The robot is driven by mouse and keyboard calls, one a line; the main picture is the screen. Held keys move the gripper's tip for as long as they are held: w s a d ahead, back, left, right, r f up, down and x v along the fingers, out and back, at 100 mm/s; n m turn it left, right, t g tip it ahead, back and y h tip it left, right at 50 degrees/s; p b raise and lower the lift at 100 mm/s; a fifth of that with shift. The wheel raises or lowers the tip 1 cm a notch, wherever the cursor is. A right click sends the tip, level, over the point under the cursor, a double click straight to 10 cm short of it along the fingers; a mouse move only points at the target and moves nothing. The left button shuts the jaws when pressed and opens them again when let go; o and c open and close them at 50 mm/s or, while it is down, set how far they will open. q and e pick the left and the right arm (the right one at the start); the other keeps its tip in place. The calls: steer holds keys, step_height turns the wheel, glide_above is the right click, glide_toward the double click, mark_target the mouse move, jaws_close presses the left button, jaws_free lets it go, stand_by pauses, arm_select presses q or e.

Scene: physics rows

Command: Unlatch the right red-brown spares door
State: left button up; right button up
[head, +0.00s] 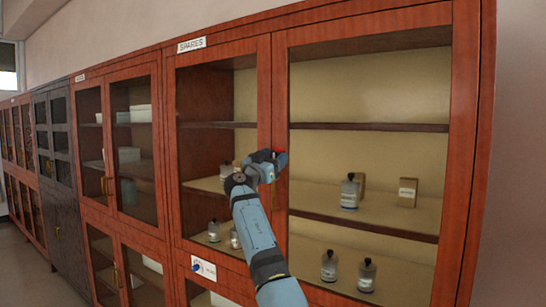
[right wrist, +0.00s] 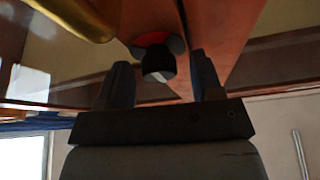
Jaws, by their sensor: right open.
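The right red-brown spares door (head: 281,100) has a wide glass pane and looks shut beside the left spares door (head: 220,60). A small latch with a red part (head: 282,160) shows beside my right gripper (head: 266,163) at the door's left stile. In the right wrist view, a black knob (right wrist: 157,64) with red behind it stands between my right gripper's fingertips (right wrist: 160,82). The fingers are apart on either side of it; I cannot tell whether they touch it. A brass handle (right wrist: 75,18) is close by at upper left. My left gripper is not in view.
A SPARES sign (head: 192,44) tops the cabinet. Bottles (head: 349,192) and a small box (head: 407,192) stand on shelves behind the glass. Another red-brown cabinet (head: 123,215) and a dark cabinet (head: 60,190) continue left. Floor (head: 30,275) shows at lower left.

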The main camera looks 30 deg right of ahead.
steer(key=c, duration=0.9)
